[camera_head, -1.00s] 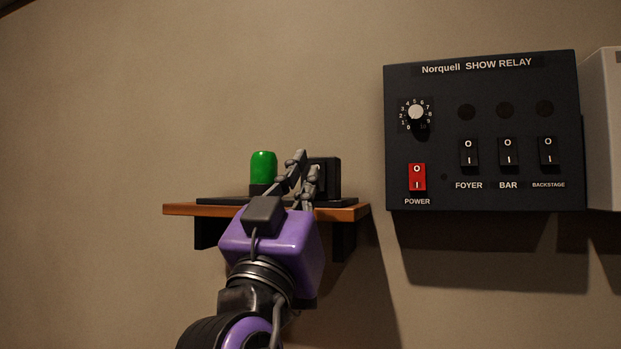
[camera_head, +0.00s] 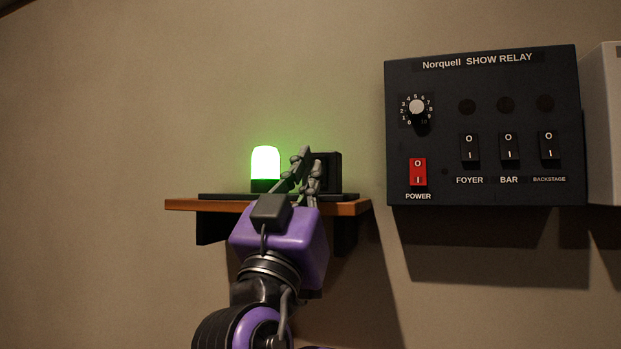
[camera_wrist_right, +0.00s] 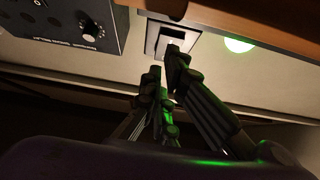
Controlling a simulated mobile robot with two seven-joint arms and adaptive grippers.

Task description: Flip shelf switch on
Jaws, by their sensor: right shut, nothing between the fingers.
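A black switch box (camera_head: 329,168) stands on the wooden shelf, partly hidden behind my right gripper (camera_head: 307,162). In the right wrist view, a switch plate with a pale rocker (camera_wrist_right: 171,44) shows just beyond the fingertips of the right gripper (camera_wrist_right: 165,68). The right gripper is shut and empty, with its fingertips at the switch; whether they touch it I cannot tell. A green lamp (camera_head: 265,163) beside it on the shelf is glowing brightly, and its glow shows in the right wrist view (camera_wrist_right: 238,45). My left gripper is not in view.
The wooden shelf (camera_head: 184,205) is fixed to the wall. To the right hangs a dark relay panel (camera_head: 440,120) with a dial (camera_head: 416,107), a red power switch (camera_head: 418,172) and several black parts. A pale box (camera_head: 603,125) is at the far right. The wall left of the shelf is clear.

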